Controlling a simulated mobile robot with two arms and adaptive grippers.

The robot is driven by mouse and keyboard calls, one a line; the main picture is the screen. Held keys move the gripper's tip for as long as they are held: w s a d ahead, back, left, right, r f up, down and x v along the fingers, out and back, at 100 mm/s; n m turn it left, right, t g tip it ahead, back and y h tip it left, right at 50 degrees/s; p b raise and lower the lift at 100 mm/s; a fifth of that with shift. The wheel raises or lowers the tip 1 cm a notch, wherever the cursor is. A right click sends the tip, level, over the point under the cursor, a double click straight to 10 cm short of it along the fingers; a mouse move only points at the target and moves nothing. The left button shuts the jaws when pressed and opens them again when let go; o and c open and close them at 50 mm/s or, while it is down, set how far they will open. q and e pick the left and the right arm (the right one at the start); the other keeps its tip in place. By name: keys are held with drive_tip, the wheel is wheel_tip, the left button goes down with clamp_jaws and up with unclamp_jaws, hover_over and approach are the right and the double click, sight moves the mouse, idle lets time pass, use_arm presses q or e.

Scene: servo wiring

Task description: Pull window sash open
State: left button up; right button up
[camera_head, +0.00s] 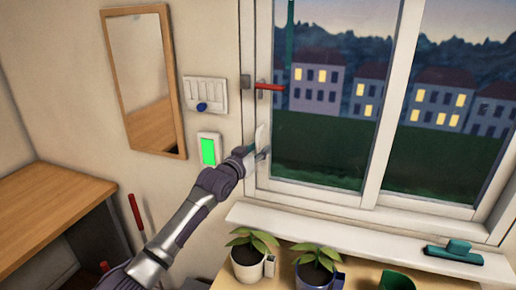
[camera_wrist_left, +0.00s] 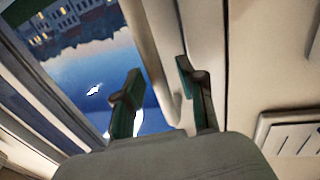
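The window sash (camera_head: 380,120) is a pale frame with glass panes, and it looks closed. A red lever handle (camera_head: 268,86) sticks out to the right from its left side. My left gripper (camera_head: 259,150) is at the left stile of the window, below the red handle. In the left wrist view its two green-padded fingers (camera_wrist_left: 160,95) are spread apart. A pale upright part of the frame (camera_wrist_left: 163,50) shows between and beyond them. I cannot tell whether the fingers touch it. My right gripper does not show.
A switch panel (camera_head: 205,95) and a green-lit switch (camera_head: 208,151) are on the wall left of the window. The sill (camera_head: 330,235) holds a green-and-black tool (camera_head: 455,252) at right. Two potted plants (camera_head: 252,258) (camera_head: 316,268) stand below. A mirror (camera_head: 142,80) and wooden desk (camera_head: 45,215) are at left.

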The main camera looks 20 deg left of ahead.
use_arm(q)
drive_tip(key=shift+c, duration=0.2)
clamp_jaws()
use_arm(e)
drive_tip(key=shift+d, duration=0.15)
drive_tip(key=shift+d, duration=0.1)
